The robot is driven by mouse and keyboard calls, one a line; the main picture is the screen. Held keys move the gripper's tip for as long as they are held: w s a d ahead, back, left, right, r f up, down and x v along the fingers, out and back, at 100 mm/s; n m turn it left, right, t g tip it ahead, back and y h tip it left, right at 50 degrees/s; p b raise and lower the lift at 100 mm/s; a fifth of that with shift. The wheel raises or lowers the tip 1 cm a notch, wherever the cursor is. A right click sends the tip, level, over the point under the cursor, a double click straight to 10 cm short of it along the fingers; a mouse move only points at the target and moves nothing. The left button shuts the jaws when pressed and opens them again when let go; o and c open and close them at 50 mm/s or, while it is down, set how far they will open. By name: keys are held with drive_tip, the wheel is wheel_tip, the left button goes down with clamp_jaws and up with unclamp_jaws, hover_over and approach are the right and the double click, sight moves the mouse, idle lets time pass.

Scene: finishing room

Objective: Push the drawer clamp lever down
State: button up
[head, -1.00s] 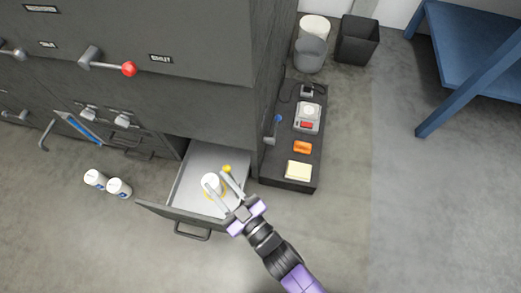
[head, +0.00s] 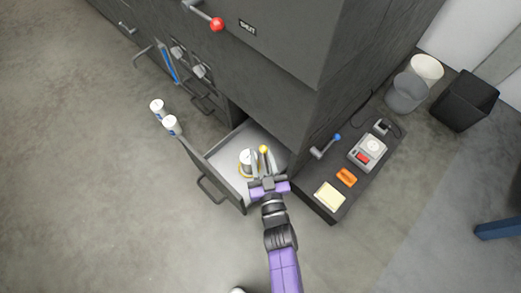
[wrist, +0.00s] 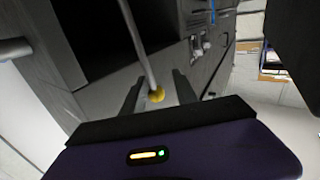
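The drawer (head: 222,173) is pulled open from the dark cabinet. A lever with a grey rod and a yellow knob (head: 264,149) shows at the drawer, beside a white cylinder (head: 247,160) with a yellow ring at its base. My gripper (head: 265,168) is over the drawer, close to the lever. In the wrist view its two dark fingers (wrist: 158,86) are apart, and the yellow knob (wrist: 157,95) appears between them with the rod (wrist: 136,42) running up the picture. I cannot tell whether a finger touches the lever.
A low dark bench (head: 311,207) at right holds a blue-knobbed lever (head: 326,147), a grey-and-red device (head: 368,152), an orange item (head: 346,177) and a yellow pad (head: 329,196). Floor is free at lower left.

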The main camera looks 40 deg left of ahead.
drive_tip(key=shift+x, duration=0.95)
drive_tip(key=shift+c, duration=0.3)
clamp_jaws()
drive_tip(key=shift+a+r, duration=0.1)
drive_tip(key=shift+r, duration=0.1)
idle(0.3)
